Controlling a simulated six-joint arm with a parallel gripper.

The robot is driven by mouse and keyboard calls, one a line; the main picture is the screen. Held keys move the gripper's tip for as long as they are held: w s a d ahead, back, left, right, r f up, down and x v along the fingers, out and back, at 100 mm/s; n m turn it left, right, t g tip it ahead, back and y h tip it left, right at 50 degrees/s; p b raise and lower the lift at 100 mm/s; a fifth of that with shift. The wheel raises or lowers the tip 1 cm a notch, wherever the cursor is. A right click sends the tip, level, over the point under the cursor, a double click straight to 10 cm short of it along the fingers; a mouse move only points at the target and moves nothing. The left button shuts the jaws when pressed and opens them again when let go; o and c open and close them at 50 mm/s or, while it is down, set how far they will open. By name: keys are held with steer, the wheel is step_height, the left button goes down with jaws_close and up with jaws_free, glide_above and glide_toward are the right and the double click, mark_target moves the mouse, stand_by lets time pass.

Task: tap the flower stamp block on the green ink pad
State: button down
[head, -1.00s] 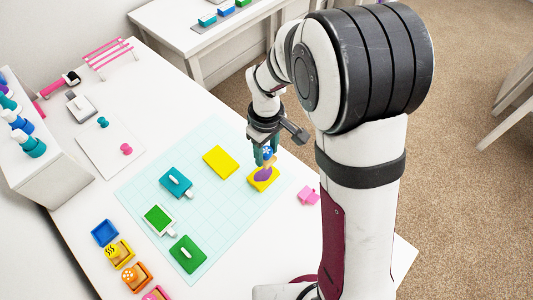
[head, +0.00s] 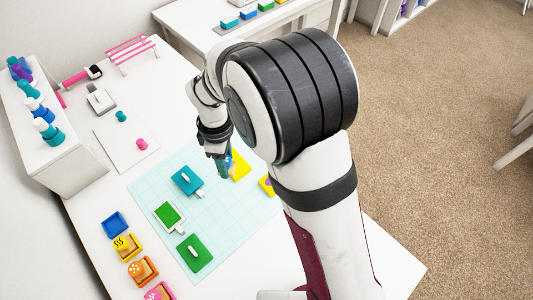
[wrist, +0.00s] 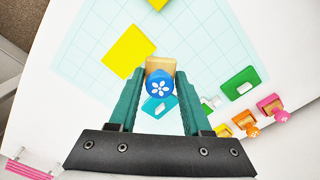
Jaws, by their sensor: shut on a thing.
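My gripper (head: 226,170) is shut on the flower stamp block, a wooden block with a blue round end bearing a white flower (wrist: 159,84). In the head view a little of its blue (head: 229,161) shows between the fingers. I hold it above the grid mat, between the teal lid and a yellow square. The green ink pad (head: 168,215) lies open on the mat, lower left of my gripper and apart from it. In the wrist view the pad is mostly hidden by a finger. A green lid with a white handle (head: 194,253) lies beside the pad.
The teal lid (head: 187,181) lies between my gripper and the pad. Yellow squares (head: 240,165) lie right of the gripper, one partly hidden by my arm. Several stamps in trays (head: 127,247) line the table's lower left. A white shelf with bottles (head: 70,165) stands at left.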

steer(key=s+a+n, duration=0.5)
steer(key=a, duration=0.2)
steer(key=s+a+n, duration=0.4)
steer(key=a+n, duration=0.1)
steer(key=a, duration=0.3)
steer(key=shift+s+a+f+n, duration=0.2)
steer(key=shift+s+f+n, duration=0.05)
steer(key=shift+s+n, duration=0.15)
steer(key=shift+f, duration=2.3)
steer(key=shift+f, duration=0.85)
steer(key=shift+r, duration=0.15)
steer(key=shift+r, duration=0.6)
steer(key=shift+f, duration=0.65)
